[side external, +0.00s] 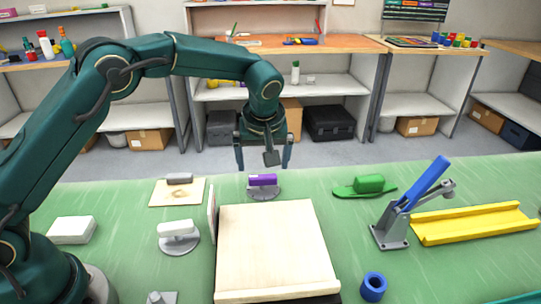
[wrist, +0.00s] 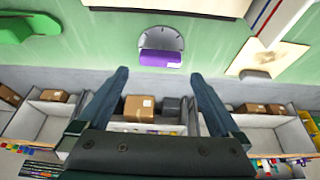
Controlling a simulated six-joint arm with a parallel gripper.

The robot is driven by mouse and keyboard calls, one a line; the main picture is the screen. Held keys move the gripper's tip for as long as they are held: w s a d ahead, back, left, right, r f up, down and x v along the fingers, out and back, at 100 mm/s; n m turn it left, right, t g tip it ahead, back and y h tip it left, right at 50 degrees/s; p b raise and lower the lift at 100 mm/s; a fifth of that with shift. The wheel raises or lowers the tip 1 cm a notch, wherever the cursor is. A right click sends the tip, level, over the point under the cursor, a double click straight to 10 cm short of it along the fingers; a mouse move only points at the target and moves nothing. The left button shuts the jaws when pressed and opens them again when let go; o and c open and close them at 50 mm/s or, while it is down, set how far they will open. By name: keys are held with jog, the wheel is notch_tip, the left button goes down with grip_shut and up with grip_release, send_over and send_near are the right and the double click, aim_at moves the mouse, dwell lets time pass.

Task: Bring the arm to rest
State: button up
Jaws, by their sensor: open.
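My gripper (side external: 264,155) hangs from the raised arm above the far edge of the green table, with its fingers pointing down. Its two fingers are spread apart with nothing between them. It also shows in the wrist view (wrist: 160,90), open and empty. A purple block on a round grey base (side external: 263,183) stands on the table just below the gripper, with a clear gap between them. In the wrist view the purple block (wrist: 160,58) lies beyond the fingertips.
A pale wooden board (side external: 275,250) lies at the table's middle. A white block (side external: 178,230), a green piece (side external: 366,186), a blue-handled lever (side external: 427,184), a yellow channel (side external: 473,224) and a blue cylinder (side external: 373,287) stand around it. Workbenches (side external: 290,44) stand behind.

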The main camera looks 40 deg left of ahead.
jog(key=s+a+r+t+h, duration=0.1)
jog(key=s+a+r, duration=0.1)
jog(key=s+r, duration=0.45)
jog(key=s+a+r+t, duration=0.15)
jog(key=s+r, duration=0.25)
jog(key=r, duration=0.5)
jog(key=s+d+f+m+h, duration=0.1)
jog(key=s+f+m, duration=0.2)
jog(key=s, duration=0.4)
jog(key=s+d+f+m+h, duration=0.1)
jog(key=s+f+m, duration=0.3)
jog(key=s, duration=0.3)
jog(key=shift+s+d+m, duration=0.35)
jog(key=shift+m, duration=0.55)
